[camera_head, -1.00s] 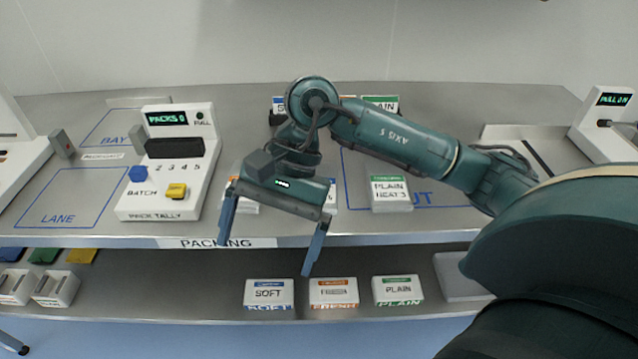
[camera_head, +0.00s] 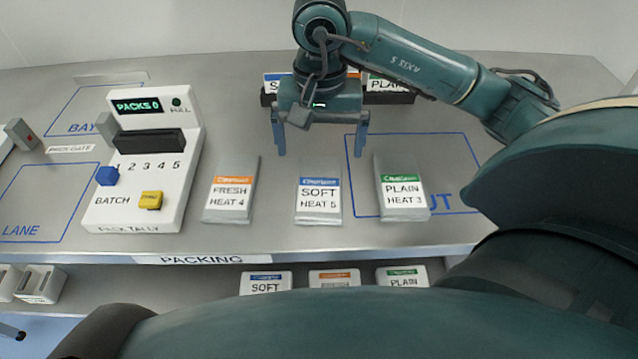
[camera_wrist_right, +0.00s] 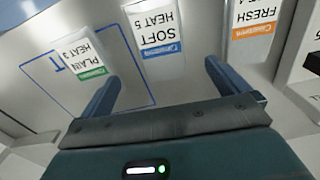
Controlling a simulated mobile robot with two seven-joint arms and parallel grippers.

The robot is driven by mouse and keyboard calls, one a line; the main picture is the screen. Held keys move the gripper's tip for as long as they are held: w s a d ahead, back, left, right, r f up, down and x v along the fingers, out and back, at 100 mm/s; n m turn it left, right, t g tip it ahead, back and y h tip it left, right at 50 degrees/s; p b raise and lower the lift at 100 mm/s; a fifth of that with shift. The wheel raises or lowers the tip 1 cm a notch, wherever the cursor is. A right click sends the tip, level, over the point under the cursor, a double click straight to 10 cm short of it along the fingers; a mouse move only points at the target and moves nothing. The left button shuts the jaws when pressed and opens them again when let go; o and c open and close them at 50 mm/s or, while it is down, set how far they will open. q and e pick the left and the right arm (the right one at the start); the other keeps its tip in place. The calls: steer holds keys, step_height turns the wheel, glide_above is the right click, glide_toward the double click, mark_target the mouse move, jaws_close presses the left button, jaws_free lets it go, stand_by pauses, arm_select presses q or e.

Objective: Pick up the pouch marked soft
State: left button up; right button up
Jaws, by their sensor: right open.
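The pouch marked SOFT HEAT 5 (camera_head: 318,201) has a blue band and lies on the table between two other pouches. It also shows in the right wrist view (camera_wrist_right: 153,28), upside down, beyond my fingertips. My right gripper (camera_head: 320,152) is open and empty, with its two fingers pointing down just behind the far end of this pouch in the head view. I see no contact with it. In the right wrist view the fingers (camera_wrist_right: 160,75) are spread with nothing between them. My left gripper is not in view.
The FRESH pouch (camera_head: 230,195) lies to the left and the PLAIN pouch (camera_head: 401,190) to the right. A white pack tally unit (camera_head: 150,165) stands further left. More packs, including a SOFT one (camera_head: 266,283), sit on the lower shelf. Another row stands behind my gripper.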

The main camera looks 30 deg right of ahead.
mark_target(319, 179)
step_height(319, 179, down, 4)
steer(key=shift+r, duration=0.25)
steer(key=shift+s+a+f+p, duration=0.1)
steer(key=shift+f+p, duration=0.35)
steer(key=shift+f, duration=0.95)
steer(key=shift+s+a+f+p, duration=0.1)
steer(key=shift+f+p, duration=0.3)
steer(key=shift+f, duration=0.95)
steer(key=shift+c, duration=0.2)
steer(key=c, duration=1)
steer(key=shift+o, duration=0.2)
steer(key=shift+r, duration=0.1)
